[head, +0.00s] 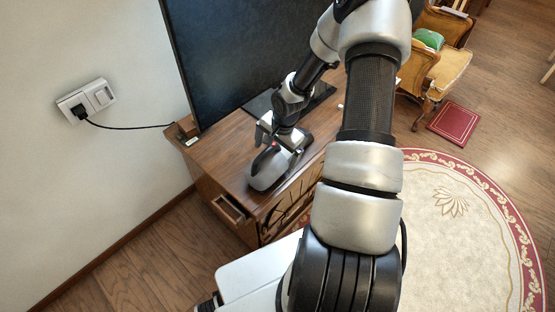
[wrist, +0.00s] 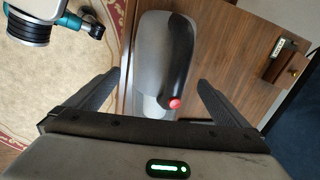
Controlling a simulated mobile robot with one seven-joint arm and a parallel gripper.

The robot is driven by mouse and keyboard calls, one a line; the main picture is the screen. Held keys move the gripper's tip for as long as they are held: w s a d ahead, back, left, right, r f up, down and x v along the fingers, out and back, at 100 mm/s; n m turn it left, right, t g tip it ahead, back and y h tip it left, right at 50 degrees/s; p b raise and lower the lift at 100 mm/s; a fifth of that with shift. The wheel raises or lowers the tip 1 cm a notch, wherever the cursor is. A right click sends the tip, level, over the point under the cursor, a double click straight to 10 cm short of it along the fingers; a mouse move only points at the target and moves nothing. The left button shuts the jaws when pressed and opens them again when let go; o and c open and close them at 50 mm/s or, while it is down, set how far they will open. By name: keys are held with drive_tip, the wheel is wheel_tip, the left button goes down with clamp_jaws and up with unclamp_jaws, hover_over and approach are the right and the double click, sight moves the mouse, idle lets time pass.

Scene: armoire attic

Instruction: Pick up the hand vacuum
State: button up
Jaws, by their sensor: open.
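The hand vacuum (head: 268,169) lies on top of the wooden cabinet (head: 225,150), in front of the dark screen's base. It is grey with a dark handle and a red button. In the wrist view the hand vacuum (wrist: 153,50) sits between my gripper's two fingers, with its red button near the palm. My gripper (wrist: 155,90) is open, one finger on each side, with gaps to the vacuum visible. In the head view my gripper (head: 272,135) is over the vacuum and partly hides it. Contact cannot be told.
A large dark screen (head: 240,50) stands on the cabinet behind the vacuum. A small dark object (head: 187,130) sits at the cabinet's left corner. A wall socket (head: 88,100) with a plugged cord is on the left. A round rug (head: 450,240) and an armchair (head: 445,65) are to the right.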

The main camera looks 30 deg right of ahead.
drive_tip(key=shift+w+a+f, duration=0.1)
drive_tip(key=shift+w+f, duration=0.1)
drive_tip(key=shift+f, duration=0.5)
drive_tip(key=shift+w+a+f, duration=0.1)
drive_tip(key=shift+w+f, duration=0.05)
drive_tip(key=shift+f, duration=0.55)
drive_tip(key=c, duration=1.3)
drive_tip(key=shift+d+r, duration=0.1)
drive_tip(key=shift+c, duration=0.2)
wheel_tip(320, 180, up, 10)
drive_tip(key=shift+r+p, duration=0.1)
drive_tip(key=shift+p, duration=0.75)
